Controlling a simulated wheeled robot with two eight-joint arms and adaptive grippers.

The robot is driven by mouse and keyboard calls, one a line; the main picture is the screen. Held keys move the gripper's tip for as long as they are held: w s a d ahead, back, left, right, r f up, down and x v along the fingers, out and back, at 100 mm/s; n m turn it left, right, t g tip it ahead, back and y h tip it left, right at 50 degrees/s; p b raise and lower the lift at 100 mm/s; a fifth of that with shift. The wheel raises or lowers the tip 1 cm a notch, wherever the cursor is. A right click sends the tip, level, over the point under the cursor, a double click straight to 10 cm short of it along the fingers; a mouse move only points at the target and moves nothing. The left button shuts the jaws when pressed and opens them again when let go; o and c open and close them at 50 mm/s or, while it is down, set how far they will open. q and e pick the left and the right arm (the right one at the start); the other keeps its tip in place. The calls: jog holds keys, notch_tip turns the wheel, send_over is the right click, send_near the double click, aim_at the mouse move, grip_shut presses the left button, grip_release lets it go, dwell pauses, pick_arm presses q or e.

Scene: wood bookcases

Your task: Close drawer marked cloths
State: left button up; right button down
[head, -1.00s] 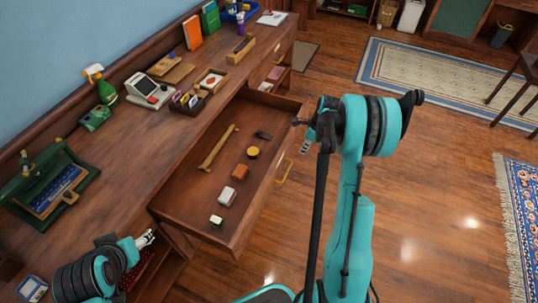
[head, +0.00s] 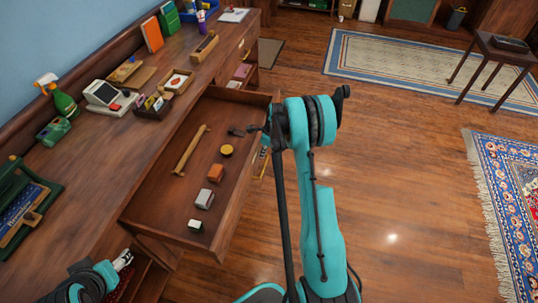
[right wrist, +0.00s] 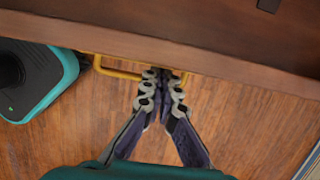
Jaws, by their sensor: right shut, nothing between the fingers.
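A wooden drawer (head: 160,205) stands pulled out from under the long desk, with several small items inside. No marking on it is legible. Its yellow handle (head: 261,163) is on the front panel, partly hidden by my right arm. My right gripper (head: 265,146) is at the outer side of that front. Contact cannot be told. My left gripper (head: 123,260) is low beside the desk, its jaws too small to judge.
The desk top (head: 90,165) carries a card terminal (head: 104,95), a green spray bottle (head: 62,100) and a small box (head: 178,82). Another open drawer or shelf (head: 242,72) is farther along. The wooden floor (head: 400,200) to the right is clear up to the rugs.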

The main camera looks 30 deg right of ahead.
jog(key=shift+w+a, duration=0.15)
jog(key=shift+w, duration=0.05)
dwell(0.3)
